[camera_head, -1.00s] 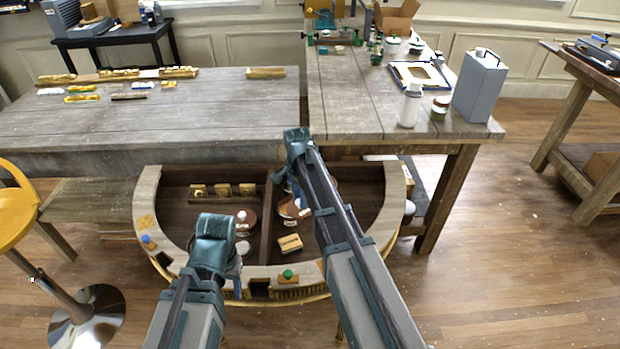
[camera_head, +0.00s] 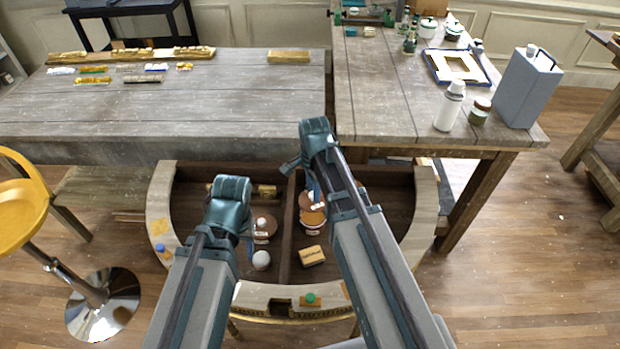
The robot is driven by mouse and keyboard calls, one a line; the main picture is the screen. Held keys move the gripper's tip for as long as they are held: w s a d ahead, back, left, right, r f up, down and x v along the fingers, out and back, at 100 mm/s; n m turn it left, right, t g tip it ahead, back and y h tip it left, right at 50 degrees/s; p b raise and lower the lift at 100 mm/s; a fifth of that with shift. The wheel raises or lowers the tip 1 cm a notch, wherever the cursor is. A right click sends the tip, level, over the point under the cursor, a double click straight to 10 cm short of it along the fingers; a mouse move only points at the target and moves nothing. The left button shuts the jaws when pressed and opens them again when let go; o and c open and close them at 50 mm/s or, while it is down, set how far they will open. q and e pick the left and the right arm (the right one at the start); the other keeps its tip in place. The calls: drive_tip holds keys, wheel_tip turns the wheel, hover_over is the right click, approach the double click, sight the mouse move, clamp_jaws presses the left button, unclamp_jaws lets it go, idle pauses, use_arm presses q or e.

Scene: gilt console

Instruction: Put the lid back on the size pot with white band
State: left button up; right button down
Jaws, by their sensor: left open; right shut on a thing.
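Two brown pots stand in the half-round console. The one in the right compartment (camera_head: 313,219) shows an orange-brown top and a white band on its front. A brown round piece (camera_head: 306,201), apparently the lid, is just above and behind it, at my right gripper (camera_head: 314,193). That gripper is shut on it, though the fingers are largely hidden by my arm. I cannot tell whether lid and pot touch. The other pot (camera_head: 266,228), in the left compartment, has a white knob on top and a white band. My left gripper (camera_head: 246,228) is open beside it, partly hidden.
A white ball (camera_head: 261,260) lies in the left compartment and a tan block (camera_head: 312,256) in the right. A dark divider (camera_head: 290,228) separates them. Wooden tables stand behind.

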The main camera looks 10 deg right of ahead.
drive_tip(key=shift+f, duration=0.1)
wheel_tip(320, 180, down, 6)
drive_tip(key=b, duration=0.6)
drive_tip(key=shift+f, duration=0.1)
drive_tip(key=shift+f+b, duration=0.15)
drive_tip(key=shift+b, duration=0.25)
idle(1.8)
drive_tip(key=shift+c, duration=0.2)
unclamp_jaws()
idle(0.4)
drive_tip(key=shift+r+p, duration=3.55)
drive_tip(key=shift+p, duration=0.05)
